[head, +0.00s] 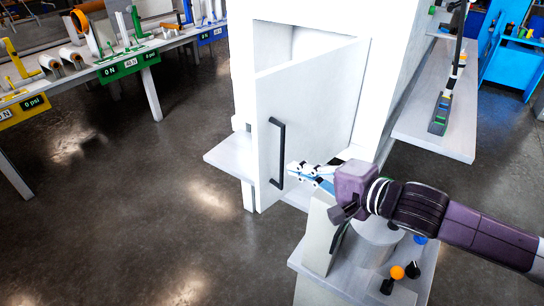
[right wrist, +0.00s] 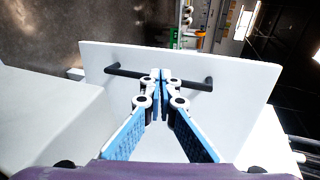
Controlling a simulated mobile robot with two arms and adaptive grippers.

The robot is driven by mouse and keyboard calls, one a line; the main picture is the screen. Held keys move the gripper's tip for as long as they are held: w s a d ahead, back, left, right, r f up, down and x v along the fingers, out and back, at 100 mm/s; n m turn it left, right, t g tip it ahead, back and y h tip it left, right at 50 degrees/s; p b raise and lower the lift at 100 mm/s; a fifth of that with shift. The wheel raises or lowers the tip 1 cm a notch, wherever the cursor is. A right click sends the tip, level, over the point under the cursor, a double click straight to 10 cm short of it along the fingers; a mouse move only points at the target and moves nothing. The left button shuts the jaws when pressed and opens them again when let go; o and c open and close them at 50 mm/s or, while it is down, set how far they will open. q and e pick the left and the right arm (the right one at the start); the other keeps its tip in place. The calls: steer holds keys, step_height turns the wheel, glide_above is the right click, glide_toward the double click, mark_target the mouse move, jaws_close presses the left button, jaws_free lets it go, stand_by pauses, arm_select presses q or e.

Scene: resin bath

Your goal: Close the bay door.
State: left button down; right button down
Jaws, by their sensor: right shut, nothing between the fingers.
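In the right wrist view the door (right wrist: 240,92) fills the middle, and the shut fingertips (right wrist: 160,76) overlap the middle of the handle (right wrist: 124,70). I cannot tell whether they touch it. My left gripper is not in view.
A light shelf (head: 228,158) juts out left of the door. A pedestal with an orange knob (head: 397,272) and black knobs stands below my right arm. Another shelf (head: 455,135) is at the right. The floor (head: 130,215) at the left is clear.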

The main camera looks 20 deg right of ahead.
mark_target(263, 153)
steer(key=shift+r+p+x, duration=0.15)
steer(key=shift+p+x, duration=0.3)
steer(key=shift+x, duration=1)
steer(key=shift+r+p+x, duration=0.15)
steer(key=shift+p+x, duration=0.25)
steer(key=shift+x, duration=1)
steer(key=shift+r+p+x, duration=0.2)
steer(key=shift+p+x, duration=0.25)
steer(key=shift+x, duration=1)
steer(key=shift+w+a, duration=0.1)
steer(key=shift+w, duration=0.15)
